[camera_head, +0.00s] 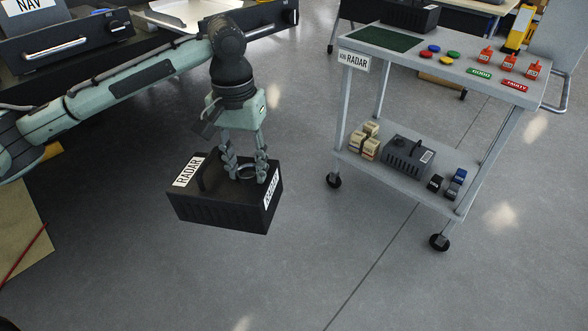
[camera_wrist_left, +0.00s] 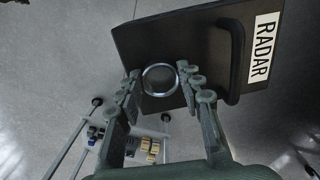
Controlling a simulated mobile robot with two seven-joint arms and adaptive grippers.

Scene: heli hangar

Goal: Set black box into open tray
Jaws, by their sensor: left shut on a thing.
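A black box (camera_head: 222,212) with white RADAR labels hangs above the grey floor, held by my left gripper (camera_head: 245,172). The box also shows in the left wrist view (camera_wrist_left: 200,50), with a dark bar handle beside the fingers. At the upper left of the head view is a dark open tray-like surface (camera_head: 100,62), partly hidden by my left arm. A black unit labelled NAV (camera_head: 68,47) sits beside it. My right gripper is not in view.
A grey wheeled cart (camera_head: 459,72) labelled RADAR stands at right. Its top holds a green mat (camera_head: 383,38), coloured discs and red-orange bottles; its lower shelf holds another black box (camera_head: 406,157) and beige packs (camera_head: 370,147). Clear floor lies between the held box and cart.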

